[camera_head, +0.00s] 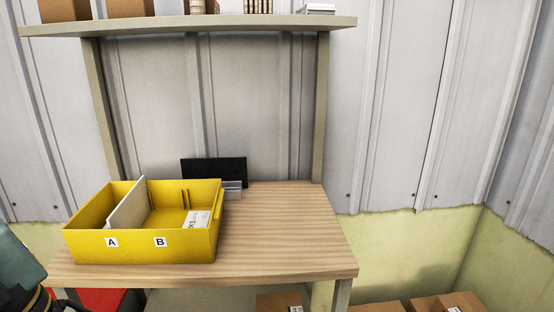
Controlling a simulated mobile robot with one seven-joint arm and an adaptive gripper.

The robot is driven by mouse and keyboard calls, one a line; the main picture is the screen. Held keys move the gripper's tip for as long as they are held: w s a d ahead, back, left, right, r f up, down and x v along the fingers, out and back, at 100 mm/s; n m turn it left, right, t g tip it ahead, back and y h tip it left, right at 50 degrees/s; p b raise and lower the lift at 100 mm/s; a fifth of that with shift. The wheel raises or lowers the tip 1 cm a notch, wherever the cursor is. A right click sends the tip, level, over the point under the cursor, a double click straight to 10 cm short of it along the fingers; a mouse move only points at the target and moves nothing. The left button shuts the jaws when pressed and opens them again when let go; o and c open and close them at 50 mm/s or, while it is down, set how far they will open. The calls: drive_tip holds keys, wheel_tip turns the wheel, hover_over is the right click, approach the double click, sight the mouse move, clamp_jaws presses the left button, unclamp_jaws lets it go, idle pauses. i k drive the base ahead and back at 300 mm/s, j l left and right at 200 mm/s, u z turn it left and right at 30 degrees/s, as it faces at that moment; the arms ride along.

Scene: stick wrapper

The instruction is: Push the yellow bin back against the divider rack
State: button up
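The yellow bin (140,247) sits on the left part of the wooden table, its long front wall labelled A and B near the table's front edge. A light grey divider (127,206) stands in it between the two compartments. A white printed card (196,219) lies in the B compartment. Behind the bin stands a black upright panel (213,170) with a grey metal piece (233,189) at its right, seemingly the divider rack. The bin hides its lower left part, and I cannot tell whether the two touch. My gripper is not in view.
The wooden table top (280,230) is clear to the right of the bin. A shelf (200,25) with boxes and books runs above. Cardboard boxes (430,303) stand low at the right. A dark teal shape (14,262) shows at the lower left edge.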

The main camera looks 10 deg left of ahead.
sight(162, 238)
drive_tip(key=i+j+u, duration=0.25)
drive_tip(key=j, duration=0.25)
drive_tip(key=j+u, duration=0.2)
drive_tip(key=j, duration=0.25)
drive_tip(key=i+j+u, duration=0.25)
drive_tip(key=j, duration=0.2)
drive_tip(key=i+j+u, duration=0.2)
drive_tip(key=i+j, duration=0.1)
drive_tip(key=j, duration=0.05)
